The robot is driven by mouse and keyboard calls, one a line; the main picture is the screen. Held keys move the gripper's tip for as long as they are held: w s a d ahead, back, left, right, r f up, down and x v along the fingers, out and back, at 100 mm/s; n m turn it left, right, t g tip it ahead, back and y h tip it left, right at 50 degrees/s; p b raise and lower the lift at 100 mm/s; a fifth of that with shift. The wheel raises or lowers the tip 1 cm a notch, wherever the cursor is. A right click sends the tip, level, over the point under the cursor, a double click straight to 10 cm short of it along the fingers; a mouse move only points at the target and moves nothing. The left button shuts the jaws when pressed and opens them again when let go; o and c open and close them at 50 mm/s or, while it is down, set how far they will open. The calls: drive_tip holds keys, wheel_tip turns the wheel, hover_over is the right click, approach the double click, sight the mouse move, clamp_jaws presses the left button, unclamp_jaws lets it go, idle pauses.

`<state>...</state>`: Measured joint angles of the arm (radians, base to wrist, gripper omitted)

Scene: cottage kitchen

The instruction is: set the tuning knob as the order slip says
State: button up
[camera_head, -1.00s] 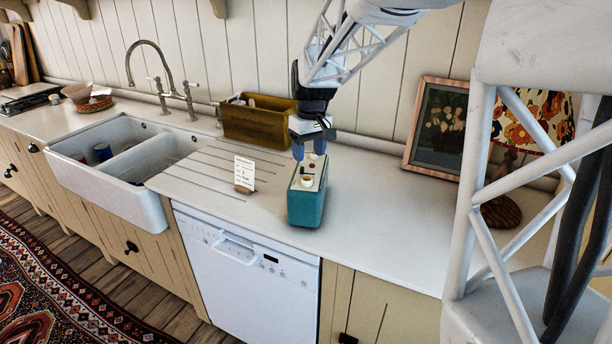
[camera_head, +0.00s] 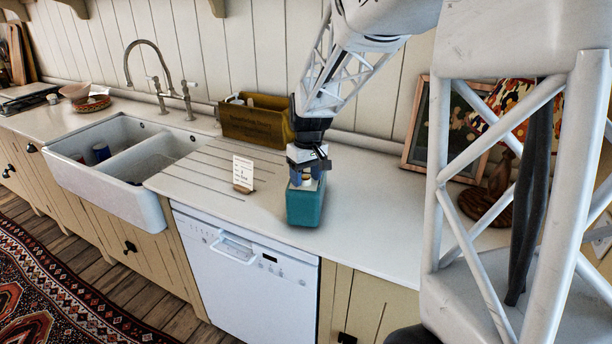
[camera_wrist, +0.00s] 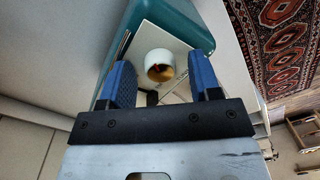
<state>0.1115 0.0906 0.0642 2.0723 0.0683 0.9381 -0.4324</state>
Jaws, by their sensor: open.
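A teal box-shaped device (camera_head: 304,207) with a pale top stands on the counter; it also shows in the wrist view (camera_wrist: 180,22). Its round cream knob (camera_wrist: 158,59), with a brass-coloured centre, is on the top. My gripper (camera_head: 306,180) is directly over the device, pointing down. In the wrist view its two blue fingers are open, one on each side of the knob, with gaps between; I cannot tell whether they reach down beside it. The order slip (camera_head: 243,168) stands in a small wooden holder left of the device. Its writing is too small to read.
A wooden box (camera_head: 255,122) stands against the wall behind the slip. A double sink (camera_head: 165,205) with a tap is at left. A framed picture (camera_head: 428,140) and a lamp with a floral shade are at right. The counter right of the device is clear.

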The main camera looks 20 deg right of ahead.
drive_tip(key=c, duration=0.9)
drive_tip(key=shift+m, duration=3.4)
drive_tip(key=o, duration=0.9)
